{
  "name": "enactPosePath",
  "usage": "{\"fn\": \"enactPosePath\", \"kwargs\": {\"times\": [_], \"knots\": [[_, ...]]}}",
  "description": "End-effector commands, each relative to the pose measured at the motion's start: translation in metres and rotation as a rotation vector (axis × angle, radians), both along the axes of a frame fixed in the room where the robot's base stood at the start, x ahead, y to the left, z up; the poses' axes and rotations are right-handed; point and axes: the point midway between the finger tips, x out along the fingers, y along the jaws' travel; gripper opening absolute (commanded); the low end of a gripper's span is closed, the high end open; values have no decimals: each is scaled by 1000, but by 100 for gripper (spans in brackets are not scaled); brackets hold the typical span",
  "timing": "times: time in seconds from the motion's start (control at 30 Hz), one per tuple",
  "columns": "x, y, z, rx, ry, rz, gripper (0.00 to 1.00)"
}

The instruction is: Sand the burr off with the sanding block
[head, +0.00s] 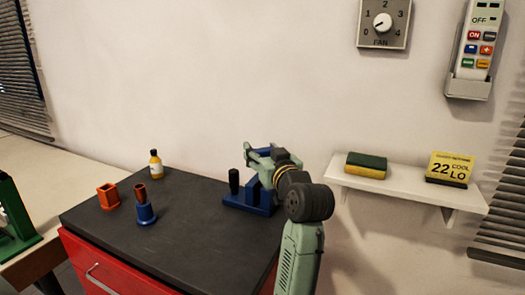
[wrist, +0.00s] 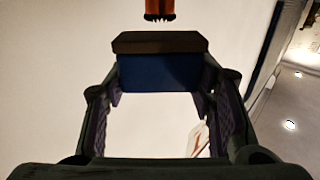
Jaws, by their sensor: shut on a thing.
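My gripper (head: 258,156) is above the blue fixture on the right of the dark bench, pointing left. In the wrist view its two fingers (wrist: 160,95) are shut on the sanding block (wrist: 162,75), which is blue with a dark brown face. In the head view the fingers partly hide the block (head: 263,151). A copper-orange piece with a jagged burr (wrist: 160,12) shows beyond the block's dark face, cut off by the top edge; a narrow gap shows between them. In the head view, a copper-brown piece (head: 140,190) stands upright in a blue holder (head: 145,213).
The blue fixture (head: 250,208) carries a black upright handle (head: 234,180). An orange square cup (head: 108,196) and a yellow bottle (head: 156,165) stand on the bench (head: 190,222). The bench's middle is clear. A wall shelf (head: 400,190) at right holds a sponge (head: 366,165) and a display (head: 450,168).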

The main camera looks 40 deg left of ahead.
Motion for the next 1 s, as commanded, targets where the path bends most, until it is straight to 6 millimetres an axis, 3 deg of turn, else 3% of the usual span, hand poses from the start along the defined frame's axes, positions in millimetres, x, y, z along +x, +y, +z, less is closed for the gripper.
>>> {"fn": "enactPosePath", "kwargs": {"times": [1.0], "knots": [[0,0,-7,-1,-1,0,21]]}}
